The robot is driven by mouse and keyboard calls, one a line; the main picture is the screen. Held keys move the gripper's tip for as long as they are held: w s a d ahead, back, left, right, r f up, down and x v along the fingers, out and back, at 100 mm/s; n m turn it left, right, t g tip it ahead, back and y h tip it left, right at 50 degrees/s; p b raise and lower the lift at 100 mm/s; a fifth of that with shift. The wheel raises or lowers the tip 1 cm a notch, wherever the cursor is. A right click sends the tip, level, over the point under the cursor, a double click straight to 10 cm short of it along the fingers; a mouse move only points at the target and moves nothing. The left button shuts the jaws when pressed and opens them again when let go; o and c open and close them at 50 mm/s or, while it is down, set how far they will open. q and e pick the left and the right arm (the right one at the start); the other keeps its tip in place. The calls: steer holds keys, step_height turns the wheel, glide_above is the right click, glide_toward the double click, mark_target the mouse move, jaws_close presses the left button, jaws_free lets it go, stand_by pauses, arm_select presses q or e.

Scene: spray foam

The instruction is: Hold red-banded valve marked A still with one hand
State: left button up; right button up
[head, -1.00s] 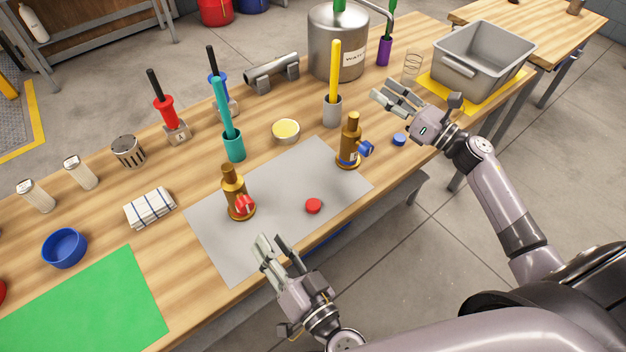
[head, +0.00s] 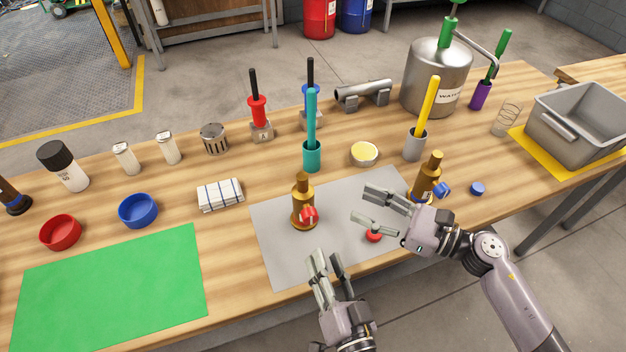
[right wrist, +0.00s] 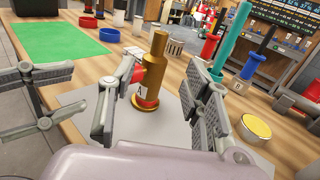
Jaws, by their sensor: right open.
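The red-banded valve (head: 304,210) is brass and stands upright on the grey mat (head: 275,255), its red knob facing the front.
A second brass valve (head: 432,168) with a blue knob stands close behind my right gripper. A red cap (head: 374,236) lies on the mat beneath that gripper. A teal holder (head: 312,156) and a yellow-filled dish (head: 364,153) stand behind the mat. A green mat (head: 110,290) lies left.

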mark_target(302, 176)
steer(key=x, duration=1.5)
steer(key=shift+r, duration=0.1)
steer(key=shift+c, duration=0.4)
jaws_close()
